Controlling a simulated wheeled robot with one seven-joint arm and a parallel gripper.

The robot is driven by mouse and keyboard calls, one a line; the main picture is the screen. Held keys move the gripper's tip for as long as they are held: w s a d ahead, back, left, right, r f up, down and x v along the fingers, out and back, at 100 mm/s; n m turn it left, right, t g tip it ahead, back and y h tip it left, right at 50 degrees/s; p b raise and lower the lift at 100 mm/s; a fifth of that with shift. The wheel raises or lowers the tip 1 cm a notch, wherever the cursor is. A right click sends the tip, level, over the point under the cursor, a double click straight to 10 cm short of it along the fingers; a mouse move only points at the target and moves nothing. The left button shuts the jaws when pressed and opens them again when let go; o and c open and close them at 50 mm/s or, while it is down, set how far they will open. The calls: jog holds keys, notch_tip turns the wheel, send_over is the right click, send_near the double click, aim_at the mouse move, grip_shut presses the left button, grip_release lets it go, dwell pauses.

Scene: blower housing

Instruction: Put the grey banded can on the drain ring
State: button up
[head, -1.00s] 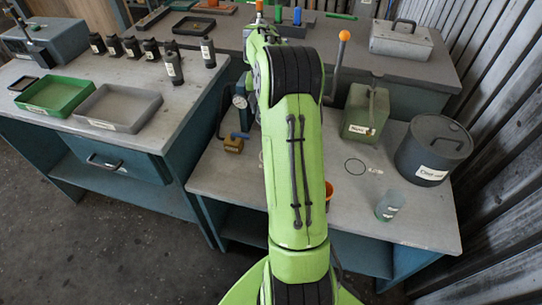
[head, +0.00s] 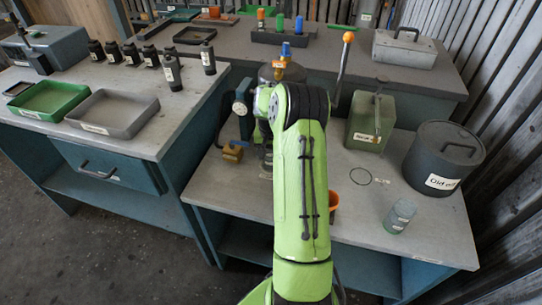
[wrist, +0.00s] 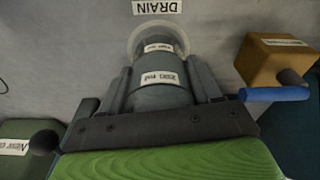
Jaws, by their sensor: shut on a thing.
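My gripper (wrist: 160,88) is shut on the grey banded can (wrist: 158,98), a dark grey cylinder with a white label reading about 250 ml. In the wrist view the can's far end overlaps the pale drain ring (wrist: 133,35), which curves around it beside a DRAIN label (wrist: 157,7). I cannot tell whether the can touches the bench or hangs just above it. In the head view my arm hides most of the gripper and can; a grey part of the can (head: 267,157) shows just left of the arm, above the lower bench.
A brass block (head: 231,152) with a blue handle stands close left of the can.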

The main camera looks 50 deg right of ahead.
jog(key=shift+r, duration=0.1)
jog(key=shift+f, duration=0.2)
jog(key=o, duration=1.2)
